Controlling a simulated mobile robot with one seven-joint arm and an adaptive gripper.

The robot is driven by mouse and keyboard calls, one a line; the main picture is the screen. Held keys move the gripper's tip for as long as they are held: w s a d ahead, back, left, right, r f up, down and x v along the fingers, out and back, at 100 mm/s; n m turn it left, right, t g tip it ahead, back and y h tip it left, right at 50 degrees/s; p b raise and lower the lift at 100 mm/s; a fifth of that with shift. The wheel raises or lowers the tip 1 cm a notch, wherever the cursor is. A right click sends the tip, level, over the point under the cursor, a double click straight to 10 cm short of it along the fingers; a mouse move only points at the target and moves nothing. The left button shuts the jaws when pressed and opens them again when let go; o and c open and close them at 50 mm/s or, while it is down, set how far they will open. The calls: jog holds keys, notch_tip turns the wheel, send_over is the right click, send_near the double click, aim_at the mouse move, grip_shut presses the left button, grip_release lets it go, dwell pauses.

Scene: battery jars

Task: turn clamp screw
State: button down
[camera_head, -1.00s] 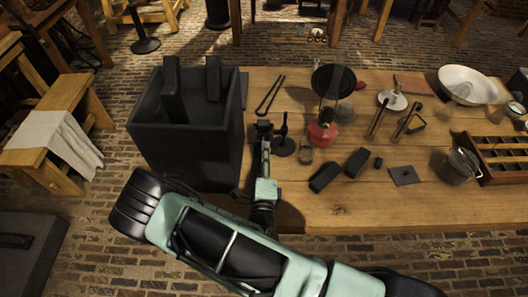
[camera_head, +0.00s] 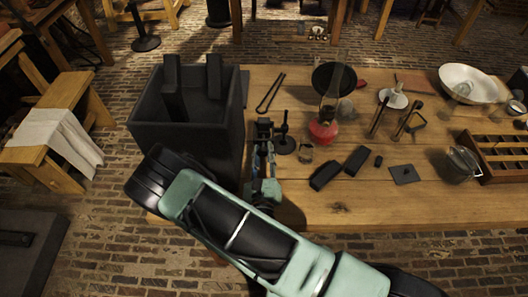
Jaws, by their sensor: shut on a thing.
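My gripper (camera_head: 264,128) is over the left end of the wooden table, close to the right wall of the large black box (camera_head: 190,150). It is shut on a small dark part, apparently the clamp screw. The fingers and the dark surroundings hide most of this part, and its turn angle cannot be read. A black upright piece on a round base (camera_head: 284,146) stands just right of my gripper. My arm reaches in from the lower right and covers the table's front left corner.
Black tongs (camera_head: 270,92) lie behind my gripper. A red burner (camera_head: 323,129), a small glass jar (camera_head: 306,153) and black blocks (camera_head: 325,176) are to the right. A white bowl (camera_head: 467,84) and a wooden rack (camera_head: 500,156) are farther right. The table's front strip is clear.

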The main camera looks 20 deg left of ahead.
jog(key=m, duration=0.3)
jog(key=shift+m, duration=0.4)
jog(key=m+b, duration=0.1)
jog(key=m, duration=0.2)
jog(key=shift+a+m, duration=0.1)
jog(key=shift+m, duration=0.2)
jog(key=m+b, duration=0.1)
jog(key=m, duration=0.3)
jog(key=shift+b, duration=0.4)
jog(key=shift+a+m+b, duration=0.1)
jog(key=shift+m+b, duration=0.55)
jog(key=shift+m, duration=1.15)
jog(key=c, duration=1.6)
grip_release()
